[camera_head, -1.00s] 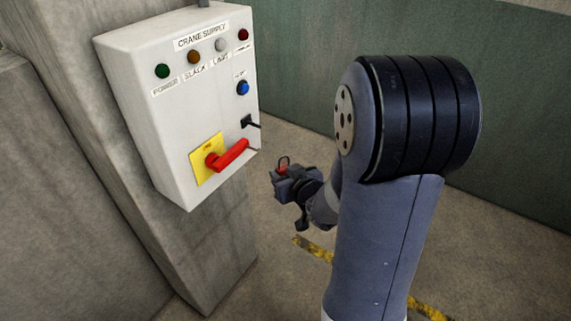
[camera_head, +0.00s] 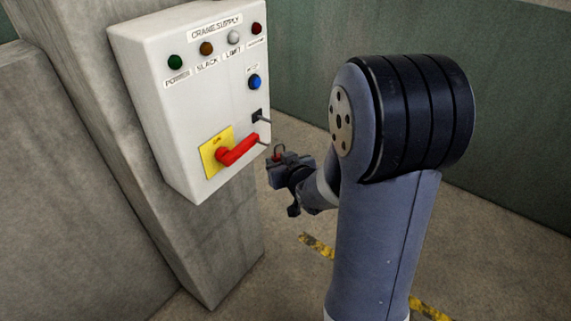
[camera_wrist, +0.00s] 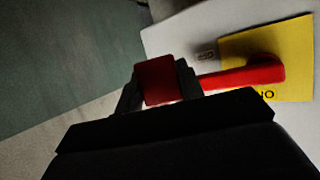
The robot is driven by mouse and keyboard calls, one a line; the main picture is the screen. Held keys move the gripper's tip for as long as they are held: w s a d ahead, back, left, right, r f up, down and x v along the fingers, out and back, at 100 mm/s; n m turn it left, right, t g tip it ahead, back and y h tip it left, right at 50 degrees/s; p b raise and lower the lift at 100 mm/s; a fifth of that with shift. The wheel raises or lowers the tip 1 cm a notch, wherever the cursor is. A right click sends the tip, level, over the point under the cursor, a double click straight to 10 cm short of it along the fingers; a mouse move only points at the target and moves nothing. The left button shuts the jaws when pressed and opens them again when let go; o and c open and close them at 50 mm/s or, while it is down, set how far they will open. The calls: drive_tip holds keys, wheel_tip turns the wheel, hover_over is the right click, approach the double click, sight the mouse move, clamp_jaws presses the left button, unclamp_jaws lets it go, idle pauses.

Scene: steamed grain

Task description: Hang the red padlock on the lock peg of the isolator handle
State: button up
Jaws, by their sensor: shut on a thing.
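The red padlock (camera_head: 277,157) is held upright in my gripper (camera_head: 287,165), its dark shackle standing above the jaws. In the wrist view the padlock's red body (camera_wrist: 158,80) is clamped between the two dark fingers. The red isolator handle (camera_head: 240,151) sits on a yellow plate (camera_head: 210,162) low on the white panel. A thin peg (camera_head: 264,143) sticks out near the handle's free end. The padlock is right of and slightly below this peg, apart from it in the head view. In the wrist view the handle (camera_wrist: 240,76) runs behind the padlock, and the peg is hidden.
The white panel (camera_head: 190,110) is on a concrete pillar (camera_head: 230,250). A dark switch (camera_head: 258,117) juts out above the handle, below a blue button (camera_head: 254,82). Coloured lamps line the top.

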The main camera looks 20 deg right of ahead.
drive_tip(key=shift+w+a+f+b, duration=0.25)
drive_tip(key=shift+w+a+b, duration=0.25)
drive_tip(key=shift+w, duration=0.25)
drive_tip(key=shift+w+a+f+b, duration=0.2)
drive_tip(key=shift+w+a+b, duration=0.2)
drive_tip(key=shift+w+a, duration=0.3)
drive_tip(key=shift+w+a+f+b, duration=0.25)
drive_tip(key=shift+w+a+b, duration=0.2)
drive_tip(key=shift+w, duration=0.35)
drive_tip(key=o, duration=1.1)
drive_tip(key=shift+s, duration=0.1)
drive_tip(key=v, duration=1)
drive_tip(key=shift+s+b, duration=0.25)
drive_tip(key=shift+b, duration=0.05)
drive_tip(key=shift+w+r, duration=0.1)
